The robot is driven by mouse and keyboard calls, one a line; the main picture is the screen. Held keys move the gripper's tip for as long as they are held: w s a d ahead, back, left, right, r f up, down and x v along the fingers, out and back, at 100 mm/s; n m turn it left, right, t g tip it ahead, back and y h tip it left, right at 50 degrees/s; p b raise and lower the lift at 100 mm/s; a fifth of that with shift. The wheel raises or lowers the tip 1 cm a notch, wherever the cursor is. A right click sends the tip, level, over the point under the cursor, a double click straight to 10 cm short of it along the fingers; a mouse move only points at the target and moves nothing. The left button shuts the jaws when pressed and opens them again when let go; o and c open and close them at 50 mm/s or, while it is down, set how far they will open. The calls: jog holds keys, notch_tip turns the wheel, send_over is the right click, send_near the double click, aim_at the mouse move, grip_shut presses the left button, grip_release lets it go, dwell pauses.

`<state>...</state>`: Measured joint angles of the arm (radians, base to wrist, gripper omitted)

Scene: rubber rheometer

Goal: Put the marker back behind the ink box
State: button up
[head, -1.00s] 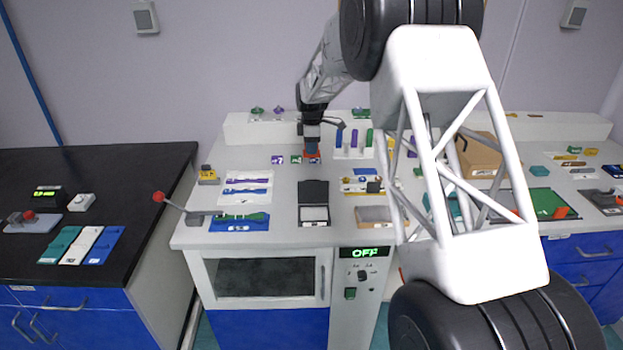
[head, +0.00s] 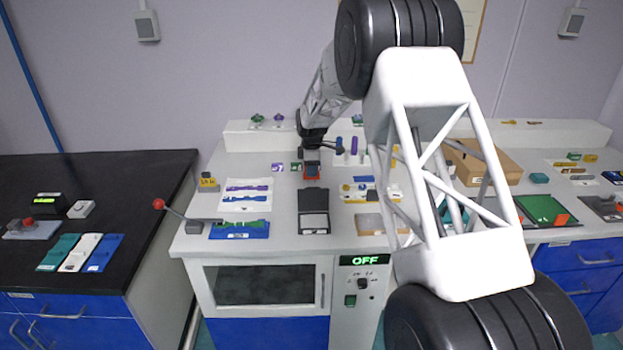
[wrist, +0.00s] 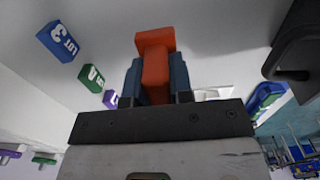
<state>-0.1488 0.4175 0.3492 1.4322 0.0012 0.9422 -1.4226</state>
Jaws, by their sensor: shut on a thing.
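My gripper (head: 311,166) is shut on an orange-red block-like piece, which I take to be the marker (wrist: 155,58). The marker sticks out past both fingertips in the wrist view, and it shows as a small red patch (head: 311,173) in the head view. My gripper is over the bench, behind the open black box with a pale pad, which I take to be the ink box (head: 313,222). The ink box's raised lid faces the marker. I cannot tell whether the marker touches the bench.
Lot tags stand close to the left of my gripper: purple (head: 278,167), green (head: 295,167), and a blue one in the wrist view (wrist: 58,43). A lever (head: 175,212) is at front left. Coloured upright pieces (head: 354,146) stand behind right. My arm hides part of the right bench.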

jog(key=shift+f, duration=1.85)
jog(key=shift+f, duration=0.1)
jog(key=o, duration=0.8)
notch_tip(320, 180, up, 12)
jog(key=shift+r, duration=0.1)
jog(key=shift+r, duration=0.1)
